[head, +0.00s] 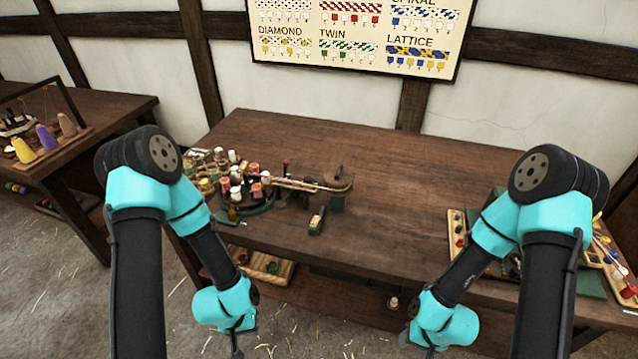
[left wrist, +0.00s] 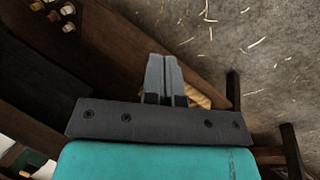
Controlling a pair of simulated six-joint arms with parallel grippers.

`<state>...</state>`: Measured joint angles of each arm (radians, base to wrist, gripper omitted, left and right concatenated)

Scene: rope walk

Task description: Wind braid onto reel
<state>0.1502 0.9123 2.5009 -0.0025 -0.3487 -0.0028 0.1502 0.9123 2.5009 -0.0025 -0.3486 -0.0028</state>
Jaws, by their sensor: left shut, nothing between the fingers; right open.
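The braiding machine (head: 250,205), a round dark base crowded with red and white bobbins (head: 256,190), stands at the left of the bench. A pale braid-like strip (head: 300,184) runs right from it to a curved brown piece (head: 342,184), possibly the reel; I cannot tell whether any braid is wound there. My left gripper (head: 237,347) hangs low in front of the bench, away from these things; in the left wrist view its fingers (left wrist: 165,75) are shut with nothing between them. My right gripper (head: 412,341) is open, low before the bench; its fingertips are hard to make out.
A small green and yellow item (head: 316,222) lies on the bench (head: 400,240). Its middle right is clear. A tray of small parts (head: 460,235) is at the right, partly behind my arm. A wooden tray (head: 265,265) sits below the bench. A side table (head: 105,115) with coloured cones stands left.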

